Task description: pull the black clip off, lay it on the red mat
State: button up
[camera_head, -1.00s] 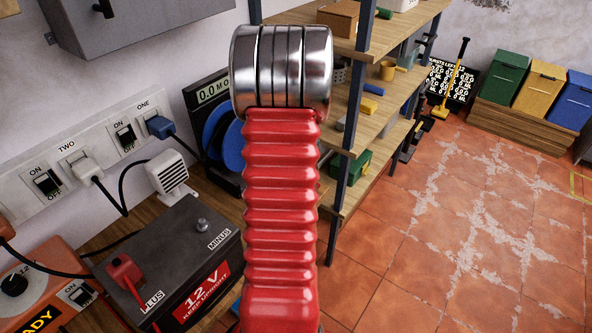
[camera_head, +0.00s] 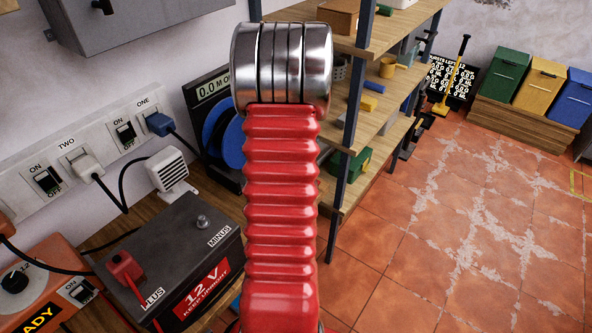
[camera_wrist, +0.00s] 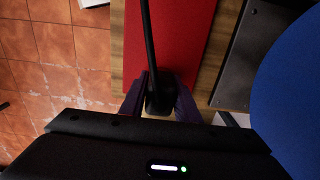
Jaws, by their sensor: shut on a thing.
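My gripper (camera_wrist: 158,108) is shut on the black clip (camera_wrist: 160,92) in the wrist view. A black cable runs from the clip up the picture. The red mat (camera_wrist: 190,35) lies on the wooden bench beyond and below the clip. I cannot tell whether the clip touches the mat. In the head view the gripper, clip and mat are out of sight, with my red arm in the foreground. The 12 V battery (camera_head: 180,250) shows its MINUS post (camera_head: 201,221) bare, while a red clip (camera_head: 124,268) sits on the PLUS side.
A switched socket strip (camera_head: 85,155) with two plugs is on the wall behind the battery. A white vented block (camera_head: 168,172) and a meter (camera_head: 213,88) stand near it. In the wrist view a dark box (camera_wrist: 240,60) and a blue round surface (camera_wrist: 290,85) are to the right of the mat.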

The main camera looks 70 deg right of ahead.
jog(key=shift+f, duration=0.25)
jog(key=o, duration=1.2)
jog(key=shift+o, duration=0.2)
notch_tip(320, 180, up, 14)
jog(key=shift+f, duration=0.15)
jog(key=shift+s, duration=0.15)
dwell(0.6)
